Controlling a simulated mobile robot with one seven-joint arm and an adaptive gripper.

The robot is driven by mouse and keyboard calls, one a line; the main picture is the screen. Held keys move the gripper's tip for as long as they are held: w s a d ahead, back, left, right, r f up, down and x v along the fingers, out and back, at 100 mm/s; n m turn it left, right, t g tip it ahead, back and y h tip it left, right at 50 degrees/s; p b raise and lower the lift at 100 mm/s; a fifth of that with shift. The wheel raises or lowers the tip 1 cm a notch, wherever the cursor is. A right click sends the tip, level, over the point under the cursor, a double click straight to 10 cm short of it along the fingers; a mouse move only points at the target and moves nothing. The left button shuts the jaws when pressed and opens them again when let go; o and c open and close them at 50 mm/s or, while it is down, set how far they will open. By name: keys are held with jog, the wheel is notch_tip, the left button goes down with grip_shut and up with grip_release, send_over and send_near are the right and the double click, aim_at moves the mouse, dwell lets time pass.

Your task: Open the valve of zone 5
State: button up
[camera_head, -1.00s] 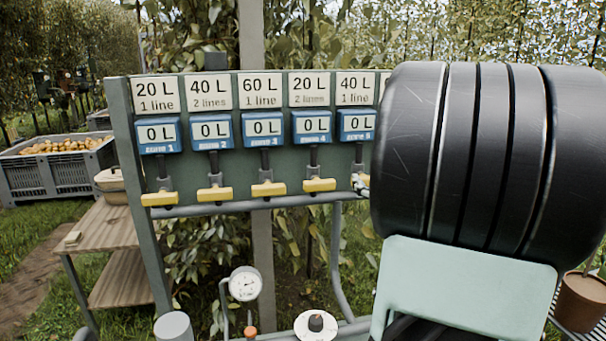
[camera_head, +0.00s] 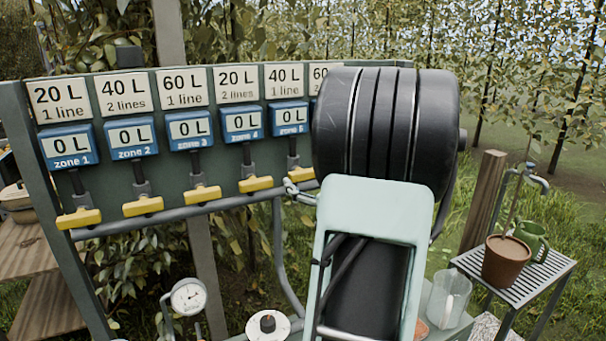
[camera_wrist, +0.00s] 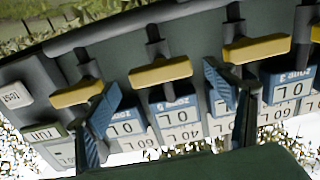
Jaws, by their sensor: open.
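The valve panel shows blue meters reading 0 L, each above a yellow valve handle. The zone 5 meter (camera_head: 289,118) hangs under the "40 L 1 line" card (camera_head: 284,78). The zone 5 handle (camera_head: 301,174) is a yellow crossbar, lying sideways and partly covered by my gripper (camera_head: 293,188). In the wrist view, which is upside down, the zone 5 handle (camera_wrist: 160,72) sits in the gap between the two fingers of my open gripper (camera_wrist: 160,77). I cannot tell whether the fingers touch it. My arm hides the right end of the panel.
The zone 4 handle (camera_head: 256,184) is close by on the left. A grey pipe (camera_head: 190,208) runs below the handles. A pressure gauge (camera_head: 189,296) stands below. At right, a slatted table (camera_head: 510,266) holds a brown pot (camera_head: 505,262) and a green watering can (camera_head: 534,236).

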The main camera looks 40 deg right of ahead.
aim_at(305, 177)
jog(key=shift+x, duration=2.05)
jog(key=shift+c, duration=0.7)
jog(key=c, duration=1)
